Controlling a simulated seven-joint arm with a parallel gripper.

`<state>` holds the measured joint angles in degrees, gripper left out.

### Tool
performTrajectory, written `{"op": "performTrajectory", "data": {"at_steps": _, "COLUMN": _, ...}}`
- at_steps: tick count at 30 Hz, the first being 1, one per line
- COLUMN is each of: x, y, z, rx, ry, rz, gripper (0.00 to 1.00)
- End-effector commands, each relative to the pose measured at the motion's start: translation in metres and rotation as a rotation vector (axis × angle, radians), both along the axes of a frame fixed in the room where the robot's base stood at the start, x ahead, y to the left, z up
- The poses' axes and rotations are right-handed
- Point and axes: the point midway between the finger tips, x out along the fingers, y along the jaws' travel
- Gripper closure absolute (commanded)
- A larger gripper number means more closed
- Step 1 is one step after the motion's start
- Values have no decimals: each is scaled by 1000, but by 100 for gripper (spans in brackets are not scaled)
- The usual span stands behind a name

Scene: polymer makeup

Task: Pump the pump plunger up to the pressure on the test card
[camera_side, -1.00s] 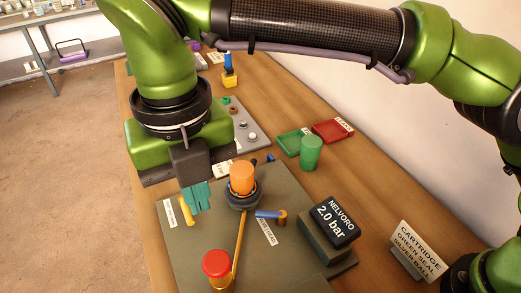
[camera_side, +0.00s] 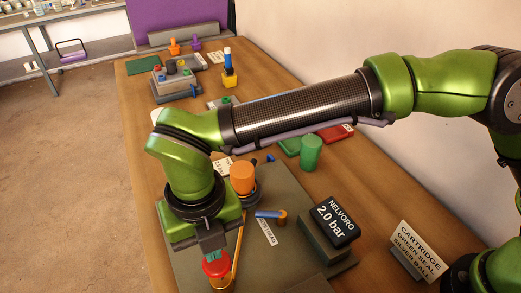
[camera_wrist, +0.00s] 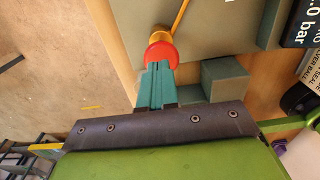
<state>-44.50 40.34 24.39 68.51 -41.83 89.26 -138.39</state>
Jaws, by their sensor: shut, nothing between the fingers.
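The pump plunger has a red round cap (camera_side: 217,266) on a brass-coloured body at the near end of the grey-green board (camera_side: 290,262). My gripper (camera_side: 213,255) is over the red cap, its teal fingers shut and empty. In the wrist view the fingertips (camera_wrist: 158,68) overlap the red cap (camera_wrist: 160,54); I cannot tell whether they touch it. A yellow tube (camera_side: 238,250) runs from the pump toward the orange cylinder (camera_side: 242,178). The test card (camera_side: 331,219) is black and reads "NELVORO 2.0 bar", on a grey-green block.
A blue lever (camera_side: 268,214) sits on the board beside the orange cylinder. A green cylinder (camera_side: 311,152) and a red tray (camera_side: 334,133) stand farther back. A white card (camera_side: 412,250) reads "CARTRIDGE GREEN SEAL SILVER BALL". No pressure reading is legible.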

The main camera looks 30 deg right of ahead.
Motion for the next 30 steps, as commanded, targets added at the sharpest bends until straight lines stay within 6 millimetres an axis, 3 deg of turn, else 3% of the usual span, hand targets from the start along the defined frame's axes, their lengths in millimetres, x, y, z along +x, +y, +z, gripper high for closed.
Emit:
{"op": "performTrajectory", "data": {"at_steps": 6, "x": 0, "y": 0, "z": -16, "rx": -1, "ry": 0, "rz": 0, "gripper": 100}}
{"op": "performTrajectory", "data": {"at_steps": 17, "x": 0, "y": 0, "z": -19, "rx": -1, "ry": 0, "rz": 0, "gripper": 100}}
{"op": "performTrajectory", "data": {"at_steps": 24, "x": -1, "y": 0, "z": -51, "rx": -3, "ry": 2, "rz": 2, "gripper": 100}}
{"op": "performTrajectory", "data": {"at_steps": 30, "x": -1, "y": -1, "z": -55, "rx": -4, "ry": 3, "rz": 1, "gripper": 100}}
